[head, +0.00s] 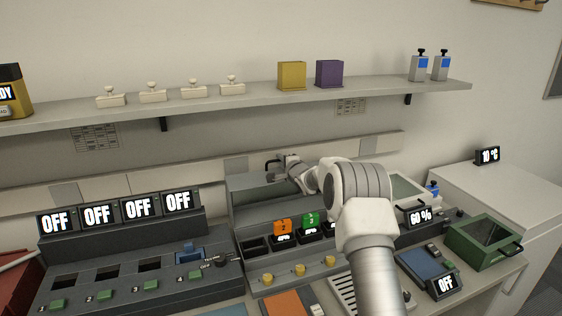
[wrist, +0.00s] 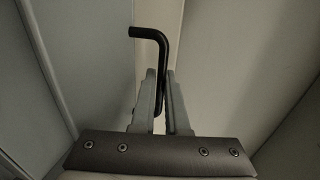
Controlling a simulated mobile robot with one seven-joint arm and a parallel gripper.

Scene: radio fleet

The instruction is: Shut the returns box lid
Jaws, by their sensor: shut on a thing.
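My gripper (head: 284,162) is at the back of the bench, by a grey box (head: 252,194) that I take for the returns box. It is shut on a bent black handle (wrist: 150,34), which rises between the two fingers in the wrist view. The handle also shows just left of the gripper in the head view (head: 271,164). My forearm hides much of the box's right side. I cannot tell the lid's exact angle from these views.
A shelf (head: 250,96) with a yellow box (head: 291,75), a purple box (head: 329,73) and radios runs above. A dark charger (head: 130,275) with OFF displays stands left. In front of the grey box are orange (head: 282,228) and green (head: 311,220) tagged slots. A green case (head: 482,241) stands right.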

